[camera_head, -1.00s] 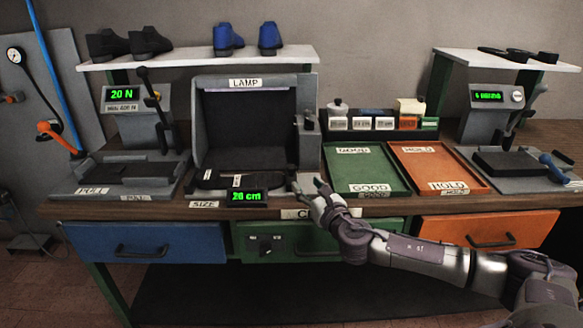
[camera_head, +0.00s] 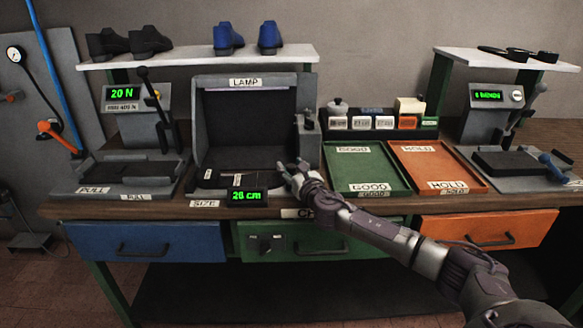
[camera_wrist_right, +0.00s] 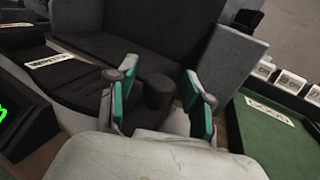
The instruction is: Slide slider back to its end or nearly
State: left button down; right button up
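The black sizing board (camera_head: 215,179) lies at the front of the lamp booth, with a pale label strip on it. It also shows in the wrist view (camera_wrist_right: 88,82). A short dark round knob (camera_wrist_right: 160,94), which looks like the slider's knob, stands at the board's right end. My right gripper (camera_head: 290,172) is at that end of the board. In the wrist view its two teal-padded fingers (camera_wrist_right: 160,97) are apart, one on each side of the knob, with gaps visible. The fingers hide the slider in the head view. My left gripper is not in view.
A green-lit size display (camera_head: 247,196) stands just in front of the board. The grey booth (camera_head: 255,82) rises behind, with a grey post (camera_head: 308,135) at its right. The green tray (camera_head: 366,169) and orange tray (camera_head: 440,167) lie to the right.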

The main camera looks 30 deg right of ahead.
grip_shut()
jog(key=s+d, duration=0.2)
jog(key=d, duration=0.1)
jog(key=s+d, duration=0.1)
jog(key=d, duration=0.1)
jog(key=shift+b, duration=0.3)
jog(key=shift+c, duration=0.9)
grip_release()
jog(key=o, duration=0.4)
jog(key=shift+s+d, duration=0.1)
jog(key=shift+d, duration=0.05)
